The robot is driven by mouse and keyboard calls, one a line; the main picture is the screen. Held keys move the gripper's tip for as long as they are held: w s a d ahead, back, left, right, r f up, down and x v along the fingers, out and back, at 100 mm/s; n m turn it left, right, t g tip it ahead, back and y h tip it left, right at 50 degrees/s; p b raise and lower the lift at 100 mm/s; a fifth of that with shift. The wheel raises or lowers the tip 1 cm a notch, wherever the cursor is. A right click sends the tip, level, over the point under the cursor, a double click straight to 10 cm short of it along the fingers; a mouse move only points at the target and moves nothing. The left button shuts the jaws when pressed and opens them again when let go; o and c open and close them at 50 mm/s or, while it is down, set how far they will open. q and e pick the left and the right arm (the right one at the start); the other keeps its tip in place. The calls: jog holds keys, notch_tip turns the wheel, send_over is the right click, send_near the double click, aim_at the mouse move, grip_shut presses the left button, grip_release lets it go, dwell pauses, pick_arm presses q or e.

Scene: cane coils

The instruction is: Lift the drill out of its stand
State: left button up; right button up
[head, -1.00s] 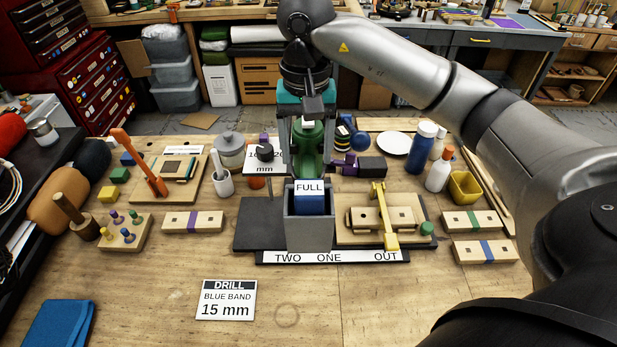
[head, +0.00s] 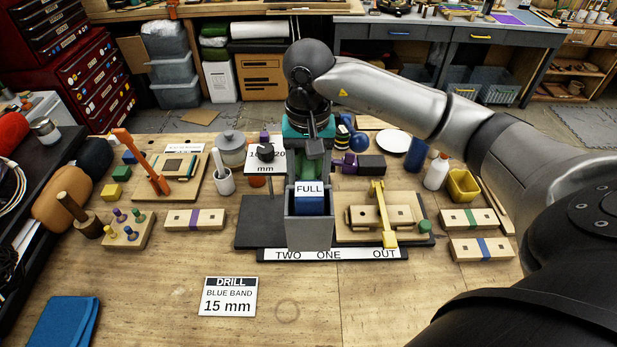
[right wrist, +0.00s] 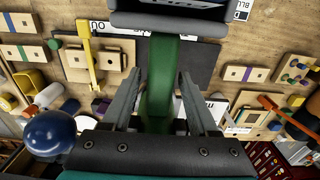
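The green drill (head: 309,172) stands upright behind the front of a grey box-shaped stand (head: 309,233). A blue block (head: 310,205) with a FULL label shows in the stand's top opening. My right gripper (head: 312,150) has come down over the drill from above and hides most of it in the head view. In the right wrist view, the open fingers of my right gripper (right wrist: 160,80) straddle the green drill (right wrist: 162,75), with a gap at each side. The grey stand (right wrist: 180,22) shows just beyond the fingertips. My left gripper is not in view.
A wooden jig with a yellow lever (head: 389,225) stands close at the right of the stand. A DRILL card (head: 228,296) lies in front. The front bench is mostly clear.

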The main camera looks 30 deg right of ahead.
jog(key=c, duration=0.9)
grip_shut()
jog(key=shift+w+r, duration=0.1)
jog(key=shift+r, duration=0.05)
